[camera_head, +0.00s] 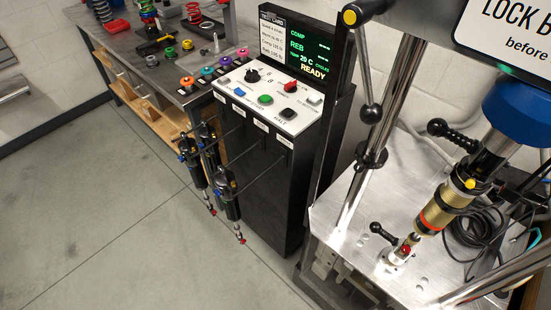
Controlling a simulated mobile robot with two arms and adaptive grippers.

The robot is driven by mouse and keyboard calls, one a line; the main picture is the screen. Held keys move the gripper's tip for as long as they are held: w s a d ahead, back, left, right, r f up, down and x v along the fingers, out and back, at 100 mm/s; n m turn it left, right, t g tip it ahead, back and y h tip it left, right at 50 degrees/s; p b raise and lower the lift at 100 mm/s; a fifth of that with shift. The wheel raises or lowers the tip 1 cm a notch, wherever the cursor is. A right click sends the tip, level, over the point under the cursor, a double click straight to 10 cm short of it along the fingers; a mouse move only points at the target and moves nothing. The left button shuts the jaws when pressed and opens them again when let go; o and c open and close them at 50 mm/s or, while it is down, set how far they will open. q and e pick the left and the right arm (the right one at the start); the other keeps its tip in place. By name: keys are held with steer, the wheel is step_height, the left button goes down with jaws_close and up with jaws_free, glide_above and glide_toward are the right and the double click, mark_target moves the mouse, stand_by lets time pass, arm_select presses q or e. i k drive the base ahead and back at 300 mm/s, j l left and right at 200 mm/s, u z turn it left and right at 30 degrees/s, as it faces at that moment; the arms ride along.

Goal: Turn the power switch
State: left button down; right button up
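The control panel (274,118) is the sloped white top of a black cabinet. It carries a black rotary knob (252,76), a red switch (291,86), a blue button (239,92), a green button (265,99) and a black square button (288,113). A light rocker-like control (314,99) sits at its right edge. Most labels are too small to read, so I cannot tell for sure which control is the power switch. The screen (308,60) behind the panel is lit and reads READY. Neither of my grippers is in view.
Several dark shocks (226,197) hang along the cabinet's left side. A workbench (125,45) with springs and coloured parts stands at the back left. The dyno's metal base (345,228), with posts and a mounted shock (440,207), is at right. The floor (95,200) at left is clear.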

mark_target(290, 87)
steer(key=j+z, duration=0.1)
steer(key=z, duration=0.4)
steer(key=j+z, duration=0.45)
steer(key=j, duration=0.3)
steer(key=j+z, duration=0.4)
steer(key=j, duration=0.8)
steer(key=k+j, duration=0.15)
steer(key=j, duration=0.3)
steer(key=j+z, duration=0.1)
steer(key=j, duration=0.4)
steer(key=k+j, duration=0.15)
steer(key=j, duration=0.3)
steer(key=k+j, duration=0.1)
steer(key=j, duration=0.35)
steer(key=z, duration=0.05)
